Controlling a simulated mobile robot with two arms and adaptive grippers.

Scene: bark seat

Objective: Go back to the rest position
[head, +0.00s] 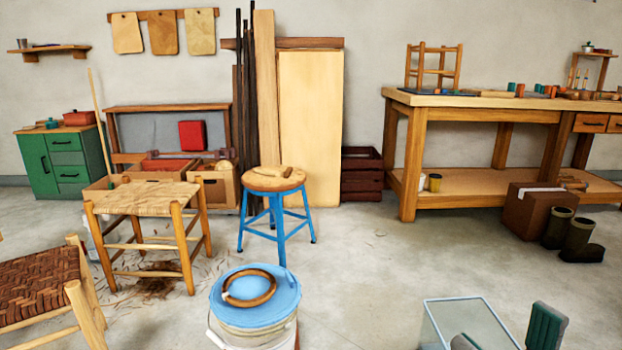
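Neither of my grippers shows in the head view, and no arm of mine can be made out. What they hold, if anything, is hidden. A pale bucket (254,333) with a blue lid (276,311) stands close in front, and a brown ring (249,303) lies on the lid. A stool with a woven pale seat (145,196) stands to the left. A seat with dark brown weaving (38,285) is at the left edge.
A clear-sided box (452,322) and a dark green ribbed object (546,326) are at the bottom right, partly cut off. A workbench (432,113) stands at the back right, with boots (577,238) in front. A green cabinet (62,165) stands back left. The centre-right floor is free.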

